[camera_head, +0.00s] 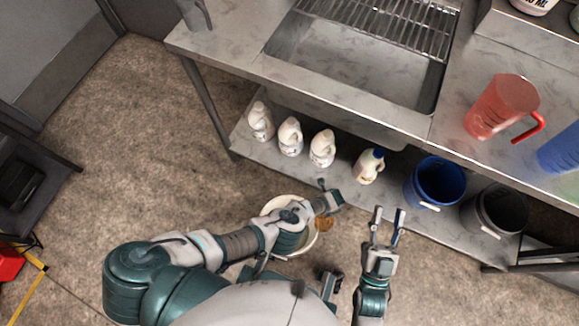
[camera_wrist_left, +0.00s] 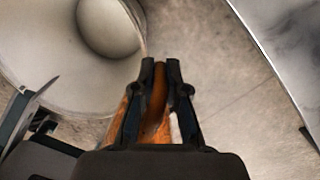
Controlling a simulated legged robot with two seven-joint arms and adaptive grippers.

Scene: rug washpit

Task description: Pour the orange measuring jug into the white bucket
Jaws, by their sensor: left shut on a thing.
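The white bucket (camera_head: 276,205) stands on the floor, partly hidden behind my left arm. In the left wrist view the bucket (camera_wrist_left: 62,88) opens at the upper left, and its inside looks pale. My left gripper (camera_head: 330,201) is shut on the orange measuring jug (camera_head: 324,224), at the bucket's right side. In the left wrist view a narrow orange part of the jug (camera_wrist_left: 158,92) sits between the fingers; most of the jug is hidden, so its tilt cannot be told. My right gripper (camera_head: 388,216) is open and empty, right of the bucket.
A red jug (camera_head: 500,102) and a blue jug (camera_head: 562,152) stand on the steel sink counter (camera_head: 230,52). The shelf below holds several white bottles (camera_head: 290,136), a blue bucket (camera_head: 434,184) and a dark bucket (camera_head: 494,212).

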